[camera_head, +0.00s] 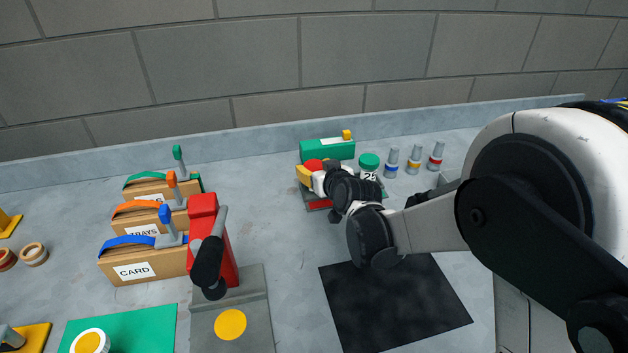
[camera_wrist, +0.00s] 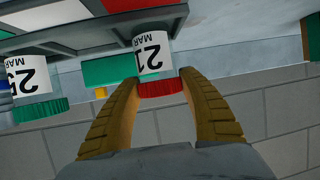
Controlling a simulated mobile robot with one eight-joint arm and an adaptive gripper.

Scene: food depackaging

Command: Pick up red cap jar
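The red cap jar (camera_wrist: 150,50) is a white jar labelled "21 MAR"; it appears inverted in the wrist view, its red cap (camera_wrist: 162,89) toward my gripper. In the head view the red cap (camera_head: 313,165) shows beside a yellow finger, the rest mostly hidden by my wrist. My gripper (camera_wrist: 158,78) has its two yellow fingers spread, one on each side of the cap. A thin gap seems to show at the left finger; contact at the right finger is unclear. The jar seems to stand in the grey rack (camera_wrist: 75,42).
A green-capped jar (camera_head: 370,161) stands close right of my gripper. A green box (camera_head: 322,151) lies behind. Several small bottles (camera_head: 414,160) stand farther right. Cardboard boxes (camera_head: 140,268) and a red tool stand (camera_head: 203,212) are at left. The black mat (camera_head: 395,310) is bare.

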